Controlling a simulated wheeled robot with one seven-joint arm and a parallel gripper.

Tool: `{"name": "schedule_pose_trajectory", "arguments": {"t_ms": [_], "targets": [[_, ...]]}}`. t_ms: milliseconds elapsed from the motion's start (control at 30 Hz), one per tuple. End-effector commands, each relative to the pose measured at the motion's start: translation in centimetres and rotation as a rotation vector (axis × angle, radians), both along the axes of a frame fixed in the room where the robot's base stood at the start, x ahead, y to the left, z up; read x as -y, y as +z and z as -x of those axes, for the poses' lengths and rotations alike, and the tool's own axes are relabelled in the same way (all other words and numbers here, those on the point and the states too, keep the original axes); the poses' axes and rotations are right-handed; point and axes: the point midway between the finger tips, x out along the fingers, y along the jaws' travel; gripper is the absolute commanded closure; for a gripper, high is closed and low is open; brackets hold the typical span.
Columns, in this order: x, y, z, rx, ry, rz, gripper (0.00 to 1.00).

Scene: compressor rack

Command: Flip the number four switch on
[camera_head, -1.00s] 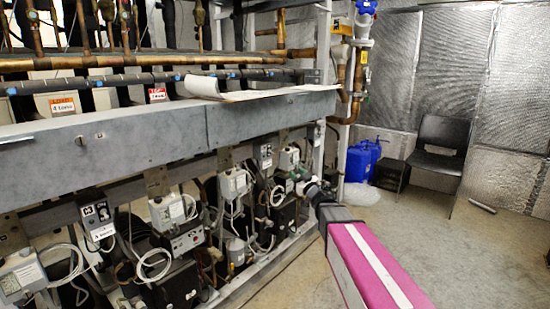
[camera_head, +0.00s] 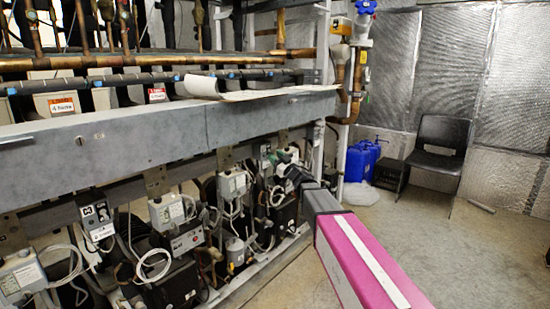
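Several grey switch boxes hang below the long grey beam of the rack: one at the far left (camera_head: 20,277), one left of centre (camera_head: 167,211) and one near the middle (camera_head: 232,184). A small black label plate with white marks (camera_head: 95,213) is at the left; another small dark plate (camera_head: 265,152) is beside my gripper. I cannot read which box is number four, nor see any switch's position. My gripper (camera_head: 284,158), dark with green parts, is small and far off, at the right-hand boxes under the beam. Whether it touches a box, and its fingers, cannot be made out.
My pink arm reaches in from the lower right. The grey beam (camera_head: 150,140) runs above the boxes, with papers (camera_head: 235,92) on it. Loose cables and compressors crowd below. Blue containers (camera_head: 360,160) and a black chair (camera_head: 437,150) stand at the back right.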

Motion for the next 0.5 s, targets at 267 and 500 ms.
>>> {"name": "schedule_pose_trajectory", "arguments": {"t_ms": [267,500], "targets": [[-0.5,0.26,-0.45,0.0,0.0,0.0,0.63],[-0.48,0.24,-0.44,0.0,0.0,0.0,0.99]]}}
